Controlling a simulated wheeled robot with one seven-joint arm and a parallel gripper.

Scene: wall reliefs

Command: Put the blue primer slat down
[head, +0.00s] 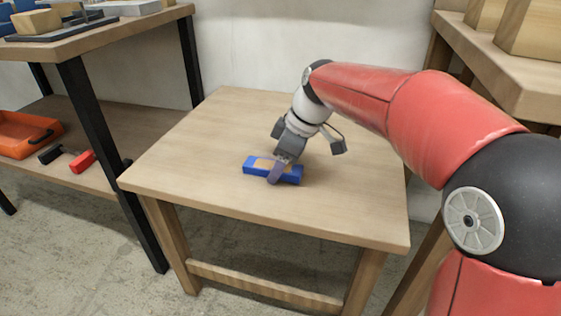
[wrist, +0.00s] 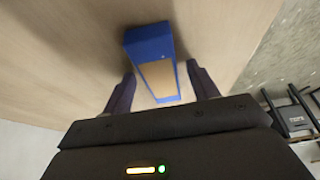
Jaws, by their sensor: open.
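The blue primer slat (head: 257,166) lies flat on the small wooden table (head: 330,209), near its middle. It is a blue block with a tan patch on its top. In the wrist view the slat (wrist: 149,44) stretches away from between my fingers. My gripper (head: 275,173) is down at the slat, with one finger in front of it in the head view. In the wrist view my gripper (wrist: 162,88) is open, with a finger on each side of the slat and a gap showing beside it.
A black-legged workbench (head: 85,40) stands at the left, with an orange tray (head: 28,135) and a red-headed mallet (head: 82,161) on its lower shelf. A wooden shelf (head: 500,58) with wooden blocks is at the right. The tabletop around the slat is clear.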

